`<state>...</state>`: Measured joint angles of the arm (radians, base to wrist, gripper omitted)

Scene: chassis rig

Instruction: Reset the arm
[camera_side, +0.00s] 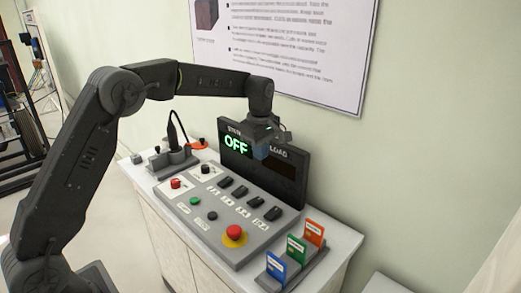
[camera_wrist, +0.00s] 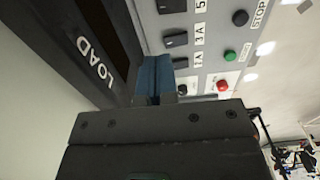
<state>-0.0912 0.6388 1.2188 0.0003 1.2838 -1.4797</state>
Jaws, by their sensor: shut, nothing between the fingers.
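My arm reaches over the bench from the left in the side view. My gripper (camera_side: 262,151) hangs in front of the display box, near its LOAD side, above the switch panel. In the wrist view its blue fingers (camera_wrist: 154,78) are together with nothing between them. The display box (camera_side: 291,190) is black and shows a green OFF; its LOAD half is dark. The control panel (camera_side: 205,226) below has several black rocker switches, a red, a green and a black button, and a red emergency stop (camera_side: 234,232) on a yellow base.
Blue, green and orange cards (camera_side: 296,247) stand in a holder at the bench's right end. A grey socket block with a black plug (camera_side: 174,149) sits at the left end. A poster (camera_side: 290,45) hangs on the wall behind. Open air surrounds the gripper above the panel.

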